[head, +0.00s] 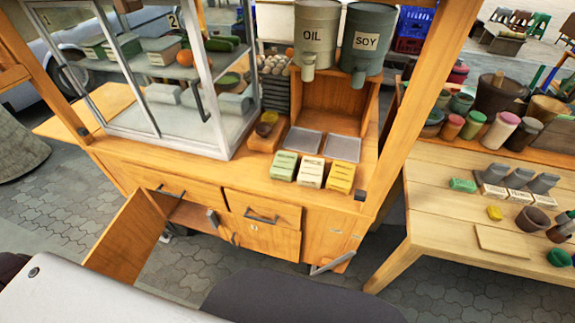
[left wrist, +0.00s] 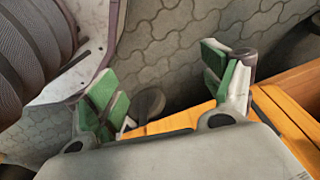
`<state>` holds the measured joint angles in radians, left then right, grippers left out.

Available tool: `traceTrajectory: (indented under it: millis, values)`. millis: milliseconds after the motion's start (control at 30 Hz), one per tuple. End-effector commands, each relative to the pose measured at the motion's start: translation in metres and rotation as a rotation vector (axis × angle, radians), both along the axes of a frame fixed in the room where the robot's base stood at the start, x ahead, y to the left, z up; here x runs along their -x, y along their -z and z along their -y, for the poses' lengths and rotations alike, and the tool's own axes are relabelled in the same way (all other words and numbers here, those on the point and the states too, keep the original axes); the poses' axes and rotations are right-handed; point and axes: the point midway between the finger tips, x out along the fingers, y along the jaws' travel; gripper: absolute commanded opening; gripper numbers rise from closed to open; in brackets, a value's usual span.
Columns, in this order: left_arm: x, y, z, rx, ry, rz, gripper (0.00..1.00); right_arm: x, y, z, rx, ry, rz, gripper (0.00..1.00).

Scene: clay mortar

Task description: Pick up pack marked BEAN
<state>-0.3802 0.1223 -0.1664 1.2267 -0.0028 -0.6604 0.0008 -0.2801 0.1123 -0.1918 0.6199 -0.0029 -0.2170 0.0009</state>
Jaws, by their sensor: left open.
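Three small packs stand in a row at the front of the cart counter in the head view: a green pack (head: 284,165), a cream pack (head: 311,172) and a yellow pack (head: 340,177). Their labels are too small to read, so I cannot tell which is marked BEAN. My left gripper (left wrist: 165,92) shows in the left wrist view, with its green-padded fingers spread apart and nothing between them. Paving lies behind the fingers, and no pack shows in that view. My right gripper is in neither view.
Two grey trays (head: 342,148) lie behind the packs. OIL (head: 318,38) and SOY (head: 362,42) dispensers stand above on a wooden shelf. A glass case (head: 160,90) is on the left, a wooden post (head: 412,100) on the right. A cabinet door (head: 125,240) hangs open below.

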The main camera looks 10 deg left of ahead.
Motion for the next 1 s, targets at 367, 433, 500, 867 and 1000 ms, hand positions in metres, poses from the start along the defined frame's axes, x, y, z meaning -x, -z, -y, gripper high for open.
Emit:
traceTrajectory:
  millis: [367, 433, 500, 867, 1000]
  values:
    - [-0.052, -0.086, 0.017, 0.012, -0.007, 0.034, 0.82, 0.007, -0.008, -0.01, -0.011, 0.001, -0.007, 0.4]
    - [-0.06, -0.104, 0.019, 0.014, -0.009, 0.043, 0.82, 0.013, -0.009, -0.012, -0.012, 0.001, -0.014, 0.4]
    - [-0.068, -0.121, 0.021, 0.015, -0.011, 0.051, 0.82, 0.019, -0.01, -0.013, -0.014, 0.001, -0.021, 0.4]
    - [-0.102, -0.22, 0.031, 0.019, -0.026, 0.118, 0.82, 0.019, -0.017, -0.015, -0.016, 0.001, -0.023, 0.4]
    - [-0.115, -0.261, 0.034, 0.02, -0.04, 0.162, 0.82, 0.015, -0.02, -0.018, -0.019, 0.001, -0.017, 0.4]
